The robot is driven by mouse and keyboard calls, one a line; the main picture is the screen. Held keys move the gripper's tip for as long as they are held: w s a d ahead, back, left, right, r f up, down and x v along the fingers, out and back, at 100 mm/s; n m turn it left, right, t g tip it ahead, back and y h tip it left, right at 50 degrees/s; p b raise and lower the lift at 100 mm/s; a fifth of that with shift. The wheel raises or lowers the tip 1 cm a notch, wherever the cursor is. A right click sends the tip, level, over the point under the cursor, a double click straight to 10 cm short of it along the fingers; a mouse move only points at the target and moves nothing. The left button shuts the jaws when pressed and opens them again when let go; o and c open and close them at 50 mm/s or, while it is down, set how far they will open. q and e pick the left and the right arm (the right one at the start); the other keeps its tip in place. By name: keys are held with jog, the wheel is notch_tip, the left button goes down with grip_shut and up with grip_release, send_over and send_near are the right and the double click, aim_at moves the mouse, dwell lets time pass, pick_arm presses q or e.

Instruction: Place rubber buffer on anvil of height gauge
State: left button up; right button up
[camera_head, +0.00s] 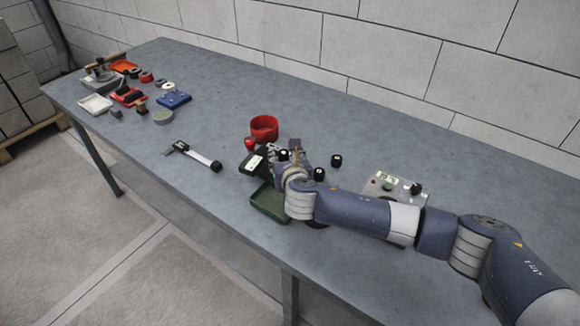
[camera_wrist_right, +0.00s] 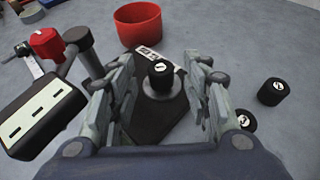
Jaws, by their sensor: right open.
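A black rubber buffer (camera_wrist_right: 161,76) with a white mark on top stands upright on the round grey anvil (camera_wrist_right: 158,93) of the height gauge. The gauge's black base (camera_wrist_right: 150,122) lies below. Its dark display unit (camera_wrist_right: 45,115) and red knob (camera_wrist_right: 46,43) are at the left of the right wrist view; the display unit also shows in the head view (camera_head: 254,165). My right gripper (camera_wrist_right: 160,66) is open, its fingers on either side of the buffer with gaps visible. In the head view, my right gripper (camera_head: 284,160) partly hides the gauge. My left gripper is not in view.
Two more black buffers stand to the right (camera_head: 336,160) (camera_head: 319,174). A red bowl (camera_head: 264,128) is behind the gauge, a green tray (camera_head: 269,204) in front, and a grey control box (camera_head: 394,187) at right. Several items, including a blue tray (camera_head: 174,99), lie far left.

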jog(key=v, duration=1)
jog(key=shift+s, duration=0.1)
